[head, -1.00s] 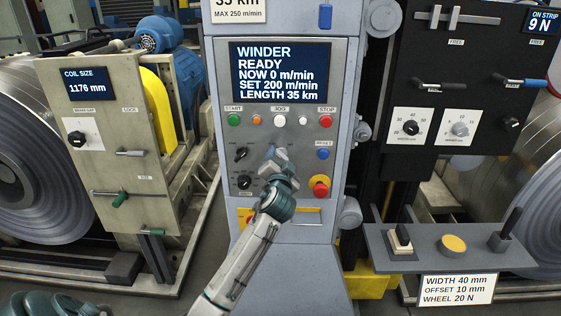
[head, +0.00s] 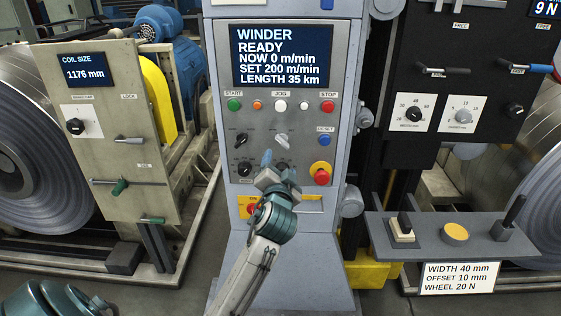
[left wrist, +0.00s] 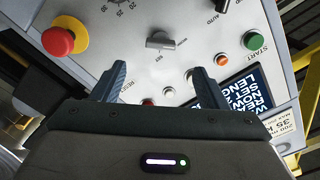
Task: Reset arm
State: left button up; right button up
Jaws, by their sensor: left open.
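My left gripper (head: 279,165) is in front of the lower part of the winder panel (head: 336,215), its open fingers pointing at the panel with nothing between them. In the left wrist view the open fingers (left wrist: 157,78) stand apart, with a grey selector knob (left wrist: 162,40) beyond them. That knob (head: 282,141) shows just above the gripper in the head view. A blue button (head: 324,140) and a red mushroom button (head: 321,172) are to its right. The winder screen (head: 282,55) reads READY, NOW 0 m/min, SET 200 m/min, LENGTH 35 km. My right gripper is not in view.
A coil stand panel (head: 112,160) with a 1176 mm screen is on the left. A black panel (head: 470,95) with handles and dials is on the right. Below it, a grey shelf (head: 480,240) holds a switch, a yellow button and a lever.

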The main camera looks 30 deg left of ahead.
pick_arm(q)
jog(key=shift+s+d, duration=0.15)
jog(key=shift+s, duration=0.1)
dwell(0.3)
notch_tip(320, 180, down, 25)
jog(key=w+d+m+g+h, duration=0.1)
jog(key=w+m+g+h, duration=0.1)
jog(key=g+h, duration=0.15)
jog(key=s+d+f+g+h, duration=0.15)
jog(key=s+f, duration=0.35)
jog(key=f, duration=0.7)
jog(key=s+d+f+g+h, duration=0.15)
jog(key=s+f, duration=0.25)
jog(key=f, duration=0.7)
jog(key=s+f+n+g, duration=0.1)
jog(key=s+f+g, duration=0.1)
jog(key=s+f, duration=0.7)
jog(key=s+d+f+n+g+h, duration=0.1)
jog(key=s+f+g, duration=0.2)
jog(key=s+f, duration=0.6)
jog(key=s+f+n+g+h, duration=0.1)
jog(key=s+f, duration=0.8)
jog(key=s, duration=1.5)
jog(key=shift+d+n+g, duration=0.35)
jog(key=shift+n+g, duration=0.25)
jog(key=shift+g, duration=0.15)
